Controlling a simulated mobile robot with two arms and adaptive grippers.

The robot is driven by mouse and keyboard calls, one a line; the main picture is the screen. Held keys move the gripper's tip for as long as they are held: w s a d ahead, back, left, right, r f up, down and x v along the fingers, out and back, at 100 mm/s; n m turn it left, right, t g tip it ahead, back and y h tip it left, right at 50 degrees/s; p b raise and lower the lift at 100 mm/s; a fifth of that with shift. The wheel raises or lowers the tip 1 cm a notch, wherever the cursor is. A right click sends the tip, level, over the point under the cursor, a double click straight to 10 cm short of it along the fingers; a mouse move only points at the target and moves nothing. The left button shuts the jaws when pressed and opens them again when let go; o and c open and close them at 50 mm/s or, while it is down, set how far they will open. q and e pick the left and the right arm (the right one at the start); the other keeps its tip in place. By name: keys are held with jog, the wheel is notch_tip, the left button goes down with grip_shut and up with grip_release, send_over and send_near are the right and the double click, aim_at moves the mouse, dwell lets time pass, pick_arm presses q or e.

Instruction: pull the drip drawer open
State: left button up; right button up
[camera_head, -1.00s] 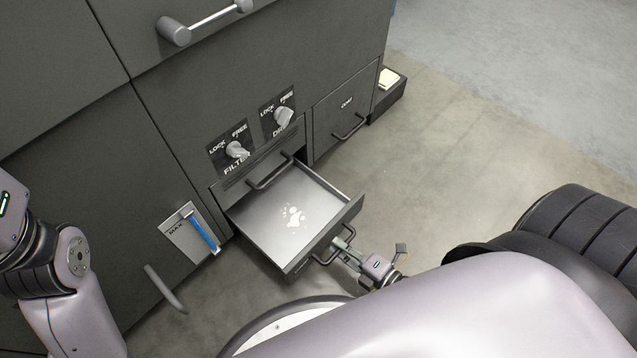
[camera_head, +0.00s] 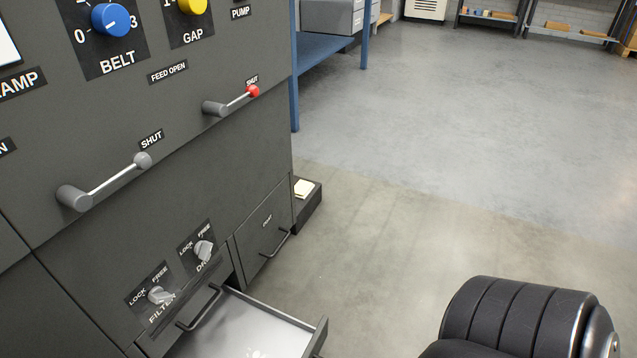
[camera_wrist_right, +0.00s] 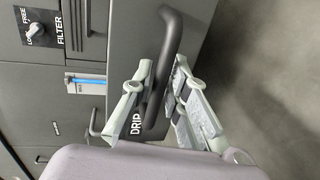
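The drip drawer (camera_head: 250,331) stands out from the dark grey cabinet at the bottom of the head view, open, with pale spots on its light floor. Its front handle is below that picture. In the right wrist view the drawer front (camera_wrist_right: 138,45) carries a DRIP label and a dark bar handle (camera_wrist_right: 170,45). My right gripper (camera_wrist_right: 164,68) has one finger on each side of this bar, the tips close against it; it looks shut on the handle. My left gripper is not in view.
Above the drawer are a second handle (camera_head: 200,307), the FILTER knob (camera_head: 160,296) and the DRIP knob (camera_head: 204,250). Levers (camera_head: 115,181) stick out higher up. A low dark box (camera_head: 308,208) stands at the cabinet's corner. The floor to the right is clear.

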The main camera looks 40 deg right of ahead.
jog(key=shift+o, duration=1.3)
jog(key=v, duration=1.2)
